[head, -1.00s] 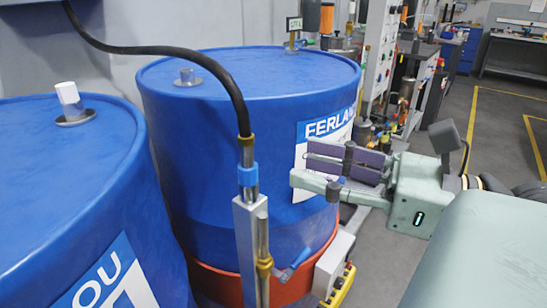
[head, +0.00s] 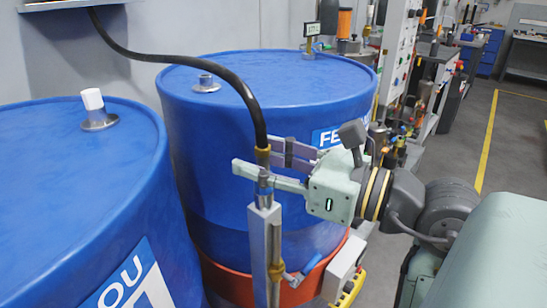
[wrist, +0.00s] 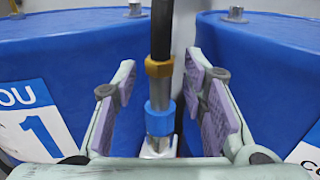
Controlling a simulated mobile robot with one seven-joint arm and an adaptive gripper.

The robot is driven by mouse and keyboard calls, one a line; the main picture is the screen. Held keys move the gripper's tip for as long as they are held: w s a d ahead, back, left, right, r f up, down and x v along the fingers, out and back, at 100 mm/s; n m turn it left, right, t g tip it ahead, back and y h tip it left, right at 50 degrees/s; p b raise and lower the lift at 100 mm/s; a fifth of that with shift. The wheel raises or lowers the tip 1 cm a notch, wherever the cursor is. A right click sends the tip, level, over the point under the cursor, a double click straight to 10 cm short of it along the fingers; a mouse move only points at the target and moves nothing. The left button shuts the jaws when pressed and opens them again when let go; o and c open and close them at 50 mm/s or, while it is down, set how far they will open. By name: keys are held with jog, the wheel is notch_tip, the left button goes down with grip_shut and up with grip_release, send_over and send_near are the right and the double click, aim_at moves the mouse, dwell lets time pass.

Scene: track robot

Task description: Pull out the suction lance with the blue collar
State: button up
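The suction lance stands upright in a grey square holder (head: 262,250) in front of the blue drums. Its blue collar (wrist: 159,120) shows clearly in the wrist view, with a brass fitting (wrist: 159,67) and black hose (wrist: 162,30) above it. In the head view the collar is partly hidden by a finger. My gripper (head: 265,168) is open, its fingers on either side of the lance at about collar and fitting height. In the wrist view, gaps show between the lance and both purple pads, with the lance slightly left of the middle.
A blue drum (head: 225,120) stands close behind the lance in a red base (head: 235,285). Another blue drum (head: 65,180) is at the left. The hose arches up to the wall. A grey box with a yellow edge (head: 346,270) sits low at the right.

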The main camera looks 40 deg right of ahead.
jog(key=shift+c, duration=0.3)
grip_shut()
dwell(0.4)
